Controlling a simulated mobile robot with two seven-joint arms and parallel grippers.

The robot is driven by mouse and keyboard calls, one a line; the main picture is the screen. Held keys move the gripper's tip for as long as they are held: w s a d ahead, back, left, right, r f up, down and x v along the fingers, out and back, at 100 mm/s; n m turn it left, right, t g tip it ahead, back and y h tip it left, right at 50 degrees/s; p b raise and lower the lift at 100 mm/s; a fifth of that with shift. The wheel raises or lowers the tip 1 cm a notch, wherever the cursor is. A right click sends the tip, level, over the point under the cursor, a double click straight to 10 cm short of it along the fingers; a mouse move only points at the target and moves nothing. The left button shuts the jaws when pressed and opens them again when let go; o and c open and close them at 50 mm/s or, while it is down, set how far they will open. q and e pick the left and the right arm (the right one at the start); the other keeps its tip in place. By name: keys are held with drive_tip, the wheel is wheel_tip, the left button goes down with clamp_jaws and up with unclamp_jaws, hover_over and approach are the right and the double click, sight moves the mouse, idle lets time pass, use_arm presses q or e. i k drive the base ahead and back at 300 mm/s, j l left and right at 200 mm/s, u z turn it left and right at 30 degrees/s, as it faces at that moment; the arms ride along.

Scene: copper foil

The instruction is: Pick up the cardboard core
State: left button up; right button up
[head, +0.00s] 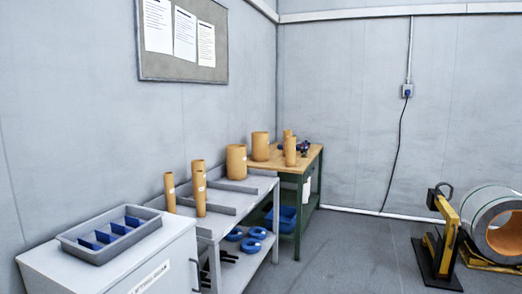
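Several tan cardboard cores stand upright in the head view. On the grey rack, a thin core (169,191) stands at the left. A taller thin core (200,194) stands in front of another thin one (197,172). A wide, short core (236,162) stands at the rack's far end. On the wooden-topped bench, a wide core (260,146) stands at the left, with a thinner core (290,152) to its right and another partly hidden behind it. Neither of my grippers is in view.
A grey tray with blue dividers (80,246) sits on a white cabinet (62,272) in the left foreground. Blue rings (251,245) lie on the rack's lower shelf. A large coil (479,209) and a yellow-black stand (446,236) are at right. The middle floor (360,250) is clear.

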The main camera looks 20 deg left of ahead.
sight(259, 139)
drive_tip(key=i, duration=3.15)
drive_tip(key=i+u, duration=0.25)
drive_tip(key=i, duration=0.2)
drive_tip(key=i+l+u, duration=0.25)
drive_tip(key=i, duration=0.2)
drive_tip(key=i+l+u, duration=0.1)
drive_tip(key=i+u, duration=0.2)
drive_tip(key=i, duration=0.2)
drive_tip(key=i+l+u, duration=0.75)
drive_tip(key=u, duration=0.15)
drive_tip(key=i+l+u, duration=0.15)
drive_tip(key=l, duration=0.2)
drive_tip(key=i+l+u, duration=0.15)
drive_tip(key=l, duration=0.2)
drive_tip(key=j+z, duration=0.35)
